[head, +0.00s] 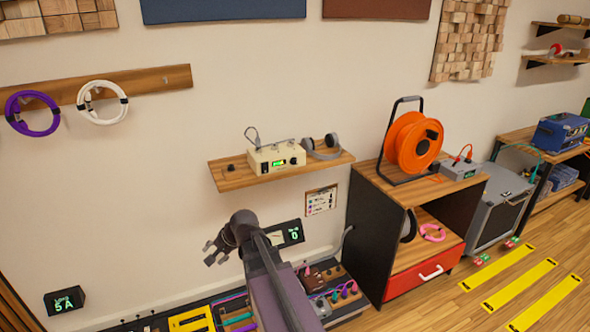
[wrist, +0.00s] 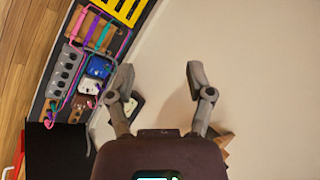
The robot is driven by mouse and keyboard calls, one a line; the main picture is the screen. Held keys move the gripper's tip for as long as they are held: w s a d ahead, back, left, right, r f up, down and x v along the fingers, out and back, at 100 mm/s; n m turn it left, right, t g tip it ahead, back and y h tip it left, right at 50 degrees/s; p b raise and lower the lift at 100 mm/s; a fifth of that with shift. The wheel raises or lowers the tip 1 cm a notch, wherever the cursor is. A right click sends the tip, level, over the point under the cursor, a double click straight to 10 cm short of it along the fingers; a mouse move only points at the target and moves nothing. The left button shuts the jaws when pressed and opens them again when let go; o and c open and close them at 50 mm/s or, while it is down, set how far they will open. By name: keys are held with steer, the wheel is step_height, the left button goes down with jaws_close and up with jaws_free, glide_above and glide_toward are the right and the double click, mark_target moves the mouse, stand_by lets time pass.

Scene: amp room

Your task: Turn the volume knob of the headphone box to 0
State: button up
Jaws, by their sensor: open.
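The headphone box (head: 275,159) is a small cream box with a lit green display and dark knobs on its front. It stands on a wooden wall shelf (head: 240,179), with grey headphones (head: 322,148) beside it on the right. The box is too small in the head view to read its knob setting. My gripper (head: 209,252) is below and left of the shelf, apart from the box. In the wrist view my gripper (wrist: 160,80) is open and empty, with bare wall between its fingers. The box is not recognizable in the wrist view.
A bench with cables and pedals (head: 340,295) runs low along the wall. An orange cable reel (head: 413,143) stands on a cabinet to the right.

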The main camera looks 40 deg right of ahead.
steer(key=w+d+r+m+t+b, duration=0.2)
steer(key=w+d+m+t, duration=0.35)
steer(key=d+m, duration=0.3)
steer(key=m+t+h+b, duration=0.5)
steer(key=m+h, duration=0.4)
steer(key=m, duration=1.3)
glide_toward(295, 163)
steer(key=s+t+p, duration=0.1)
steer(key=s, duration=0.3)
steer(key=shift+s+a+f, duration=0.1)
steer(key=shift+a+f, duration=0.35)
steer(key=shift+a, duration=0.05)
steer(key=x, duration=1.4)
steer(key=shift+s+r, duration=0.1)
steer(key=shift+c, duration=0.2)
